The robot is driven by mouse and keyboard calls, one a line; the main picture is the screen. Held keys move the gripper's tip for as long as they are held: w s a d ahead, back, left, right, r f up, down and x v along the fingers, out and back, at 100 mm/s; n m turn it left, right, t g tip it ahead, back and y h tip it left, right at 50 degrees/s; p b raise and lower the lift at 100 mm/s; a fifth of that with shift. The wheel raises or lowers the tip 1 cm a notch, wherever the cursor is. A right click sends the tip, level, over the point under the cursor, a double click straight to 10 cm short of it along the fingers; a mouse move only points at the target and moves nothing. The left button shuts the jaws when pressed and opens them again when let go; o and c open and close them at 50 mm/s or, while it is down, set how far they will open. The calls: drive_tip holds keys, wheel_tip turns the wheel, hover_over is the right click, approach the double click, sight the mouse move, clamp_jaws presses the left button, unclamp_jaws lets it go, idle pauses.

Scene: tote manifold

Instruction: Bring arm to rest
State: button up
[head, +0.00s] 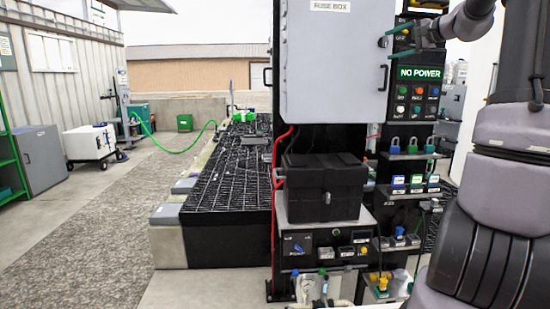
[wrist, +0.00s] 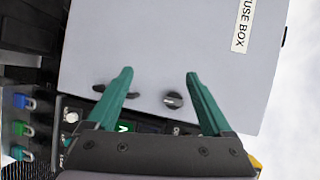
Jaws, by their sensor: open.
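My gripper (wrist: 159,74) shows in the wrist view with its two green fingers spread apart and nothing between them. It is in front of the grey fuse box (wrist: 170,45), whose round dark knob (wrist: 173,100) and dark handle (wrist: 115,89) show near the fingers. I cannot tell whether the fingers touch the box. In the head view my arm (head: 508,180) rises along the right side and bends in at the top right, towards the fuse box (head: 332,65).
Beside the fuse box is a panel with a green "NO POWER" sign (head: 420,73) and several buttons. A black case (head: 325,188) sits under the box. A black grated platform (head: 225,170) stands behind; gravel ground (head: 90,230) on the left is open.

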drive_tip(key=s+a+f+n+g+h, duration=0.1)
drive_tip(key=s+a+f+n+g, duration=0.2)
drive_tip(key=s+a, duration=0.6)
drive_tip(key=s+a+f+n+g+h, duration=0.1)
drive_tip(key=s+a+f+g, duration=0.1)
drive_tip(key=s+a+f, duration=0.5)
drive_tip(key=s+f+n+h, duration=0.1)
drive_tip(key=s+f, duration=0.2)
drive_tip(key=s, duration=0.4)
drive_tip(key=s+a+f+n+g+h, duration=0.1)
drive_tip(key=s+f, duration=0.2)
drive_tip(key=s, duration=0.4)
drive_tip(key=s+a+f+n+h, duration=0.1)
drive_tip(key=s+f, duration=0.2)
drive_tip(key=s, duration=0.4)
drive_tip(key=shift+a+h, duration=0.25)
drive_tip(key=shift+h, duration=0.15)
drive_tip(key=shift+w, duration=0.1)
